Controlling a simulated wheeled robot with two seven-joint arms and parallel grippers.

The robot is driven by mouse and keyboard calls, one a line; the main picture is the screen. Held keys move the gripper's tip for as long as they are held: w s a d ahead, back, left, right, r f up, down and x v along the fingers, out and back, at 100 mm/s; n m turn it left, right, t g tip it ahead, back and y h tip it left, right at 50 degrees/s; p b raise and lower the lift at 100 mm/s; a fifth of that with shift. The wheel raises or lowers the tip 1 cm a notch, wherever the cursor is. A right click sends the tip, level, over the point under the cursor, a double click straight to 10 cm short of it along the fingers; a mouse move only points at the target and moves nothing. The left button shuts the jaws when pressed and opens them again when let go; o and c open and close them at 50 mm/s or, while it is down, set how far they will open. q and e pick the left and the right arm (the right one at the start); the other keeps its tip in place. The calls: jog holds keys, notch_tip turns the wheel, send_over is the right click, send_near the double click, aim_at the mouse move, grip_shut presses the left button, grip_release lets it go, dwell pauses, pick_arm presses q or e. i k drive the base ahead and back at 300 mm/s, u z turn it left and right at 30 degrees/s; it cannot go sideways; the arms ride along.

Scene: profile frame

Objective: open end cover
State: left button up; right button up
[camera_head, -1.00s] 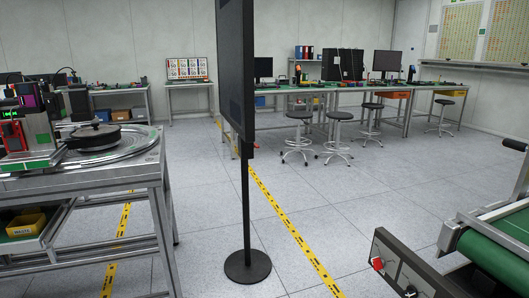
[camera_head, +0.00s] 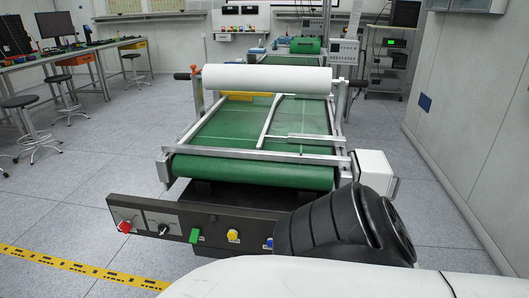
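A conveyor machine with a green belt (camera_head: 215,131) stands straight ahead in the head view. A white roll (camera_head: 266,78) lies across its frame. Its near end has a green roller (camera_head: 255,171) and, below that, a dark control panel (camera_head: 150,214) with a red knob, a black switch and coloured buttons. A white box (camera_head: 374,166) sits at the right of the near end. I cannot tell which part is the end cover. A white and black arm part of mine covers the lower right and hides the panel's right end. Neither gripper shows.
Workbenches (camera_head: 75,60) with monitors and several stools (camera_head: 35,128) stand at the left. A rack with instruments (camera_head: 390,62) stands at the back right. The floor (camera_head: 62,205) left of the machine is clear, with a yellow tape line (camera_head: 72,264) across it.

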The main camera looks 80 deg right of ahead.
aim_at(377, 174)
jog(key=u, duration=0.55)
jog(key=k, duration=1.35)
jog(key=z, duration=1.5)
jog(key=i, duration=0.5)
jog(key=z, duration=0.1)
